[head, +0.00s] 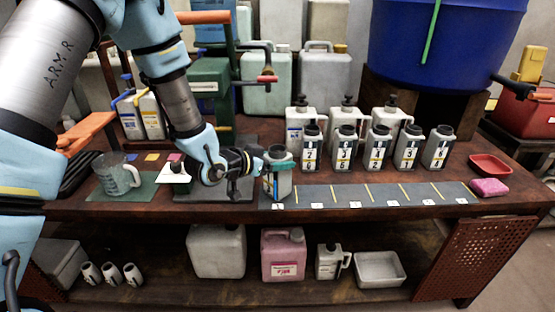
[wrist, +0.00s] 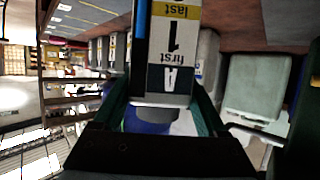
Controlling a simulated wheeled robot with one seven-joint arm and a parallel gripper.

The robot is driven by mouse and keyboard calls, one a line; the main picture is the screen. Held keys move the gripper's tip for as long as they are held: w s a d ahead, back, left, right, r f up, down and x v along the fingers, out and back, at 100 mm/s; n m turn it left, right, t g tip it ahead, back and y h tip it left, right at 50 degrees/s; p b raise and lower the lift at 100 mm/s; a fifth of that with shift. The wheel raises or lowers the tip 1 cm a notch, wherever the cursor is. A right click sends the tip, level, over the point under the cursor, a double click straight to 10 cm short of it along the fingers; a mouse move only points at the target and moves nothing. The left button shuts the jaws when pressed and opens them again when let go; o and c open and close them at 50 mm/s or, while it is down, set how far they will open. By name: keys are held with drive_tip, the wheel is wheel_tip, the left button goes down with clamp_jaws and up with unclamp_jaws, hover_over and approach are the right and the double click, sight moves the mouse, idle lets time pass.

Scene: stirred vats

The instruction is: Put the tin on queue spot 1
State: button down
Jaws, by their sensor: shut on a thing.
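The tin (head: 280,183) is a pale canister with a dark top, upright at the left end of the grey queue strip (head: 385,194). Its base is over or on the first marked section, by the leftmost number tag (head: 278,206); I cannot tell whether it touches. My gripper (head: 270,166) is shut on the tin, reaching it from the left. In the wrist view the tin (wrist: 172,50) appears upside down between my fingers (wrist: 165,110), its label reading "A", "first", "1", "last". The other sections of the strip are empty.
A row of similar labelled tins (head: 345,150) stands behind the strip, with white jugs (head: 301,125) behind them. A red tray (head: 490,165) and pink sponge (head: 489,187) are at the right. A clear measuring jug (head: 117,178) stands at the left. A blue vat (head: 445,45) is behind.

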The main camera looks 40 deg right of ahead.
drive_tip(key=shift+f, duration=0.15)
unclamp_jaws()
